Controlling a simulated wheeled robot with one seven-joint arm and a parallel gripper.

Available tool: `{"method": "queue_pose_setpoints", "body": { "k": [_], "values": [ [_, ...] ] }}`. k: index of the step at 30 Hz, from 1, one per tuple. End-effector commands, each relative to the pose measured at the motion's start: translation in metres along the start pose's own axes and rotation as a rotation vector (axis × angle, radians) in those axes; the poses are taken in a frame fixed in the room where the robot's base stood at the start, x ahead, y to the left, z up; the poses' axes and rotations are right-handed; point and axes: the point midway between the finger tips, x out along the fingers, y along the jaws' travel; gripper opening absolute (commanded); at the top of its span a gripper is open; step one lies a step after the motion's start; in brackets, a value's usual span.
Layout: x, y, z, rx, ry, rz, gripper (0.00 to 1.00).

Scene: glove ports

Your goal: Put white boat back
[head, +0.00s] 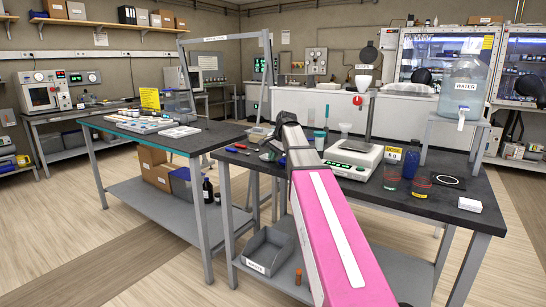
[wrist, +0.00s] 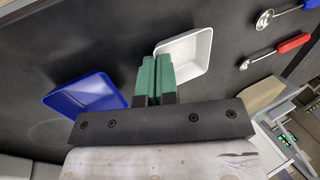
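The white boat (wrist: 190,52) is a small open tray with sloped sides in the wrist view, right of the fingertips. My gripper (wrist: 155,70) has green fingers brought together with only a thin line between them. Their tips meet at the white boat's left corner, and its wall appears pinched there; the fingers hide that corner. I cannot tell whether the boat is clear of the dark bench top. A blue boat (wrist: 88,95) lies on the bench left of the fingers. In the head view my pink arm hides the gripper and the white boat.
Two metal spoons, one with a red handle (wrist: 294,42), lie at the wrist view's upper right. In the head view the dark bench (head: 462,222) carries a balance (head: 353,158), cups and a white box (head: 470,204). A bin (head: 268,250) sits below. Another bench stands left.

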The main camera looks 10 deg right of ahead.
Motion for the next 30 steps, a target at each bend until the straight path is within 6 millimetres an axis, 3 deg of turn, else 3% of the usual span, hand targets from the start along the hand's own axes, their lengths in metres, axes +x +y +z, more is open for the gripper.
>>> {"method": "queue_pose_setpoints", "body": {
  "k": [11, 30],
  "values": [
    [-0.006, -0.001, 0.000, 0.000, 0.001, 0.000, 0.09],
    [-0.109, -0.001, -0.001, 0.000, 0.001, -0.001, 0.09]
  ]
}}
